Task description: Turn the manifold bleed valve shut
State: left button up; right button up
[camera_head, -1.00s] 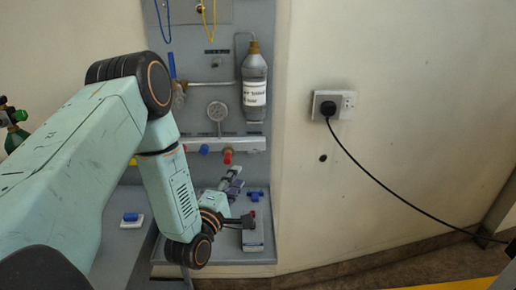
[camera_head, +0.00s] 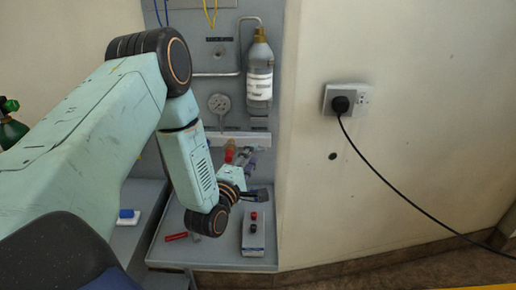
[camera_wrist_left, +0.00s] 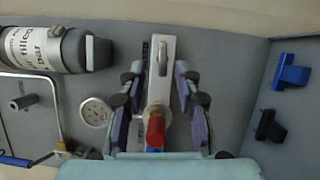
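The grey manifold rail (camera_head: 205,141) runs across the panel below the gauge. It shows in the wrist view as an upright bar (camera_wrist_left: 166,75). A red knob (camera_head: 230,150) sits on it. In the wrist view the red knob (camera_wrist_left: 155,128) is low between the fingers, with a bit of blue (camera_wrist_left: 155,149) below it. I cannot tell which knob is the bleed valve. My left gripper (camera_head: 246,157) is at the rail's right part; in the wrist view its purple fingers (camera_wrist_left: 160,92) are apart on either side of the bar. Contact is not clear. My right gripper is not in view.
A grey bottle (camera_head: 259,75) and a gauge (camera_head: 219,103) are above the rail. A box with red and black buttons (camera_head: 253,237) and a red handle (camera_head: 176,237) are on the shelf below. Blue (camera_wrist_left: 290,72) and black (camera_wrist_left: 270,127) tee pieces lie to the side.

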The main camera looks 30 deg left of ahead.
aim_at(258, 151)
pick_arm(q)
jog(key=w, duration=0.4)
jog(key=shift+w+f, duration=0.15)
jog(key=shift+w, duration=0.2)
jog(key=shift+s+a+r, duration=0.2)
jog(key=shift+s, duration=0.1)
jog(key=shift+w+d+f, duration=0.15)
jog(key=shift+w, duration=0.2)
jog(key=c, duration=0.4)
jog(key=shift+s, duration=0.15)
grip_shut()
